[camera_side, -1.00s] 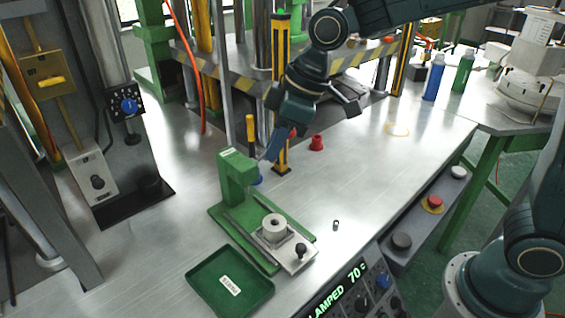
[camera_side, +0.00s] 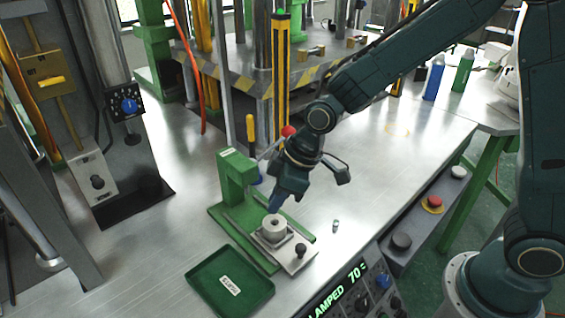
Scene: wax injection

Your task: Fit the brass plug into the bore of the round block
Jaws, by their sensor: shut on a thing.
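The round block (camera_side: 273,226) is a pale grey cylinder with a dark bore in its top. It sits upright on the metal plate of the green fixture (camera_side: 236,178). My gripper (camera_side: 275,207) points down, with its blue fingers just above the block's top and close to the bore. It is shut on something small. The brass plug cannot be made out between the fingers. I cannot tell from this view whether its end touches the block or enters the bore.
A green labelled tray (camera_side: 202,272) lies in front of the fixture. A small grey cylindrical piece (camera_side: 335,226) stands on the table to the right. A black knob (camera_side: 301,250) sits on the fixture plate. A control panel (camera_side: 352,290) is at the front edge. The left table is clear.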

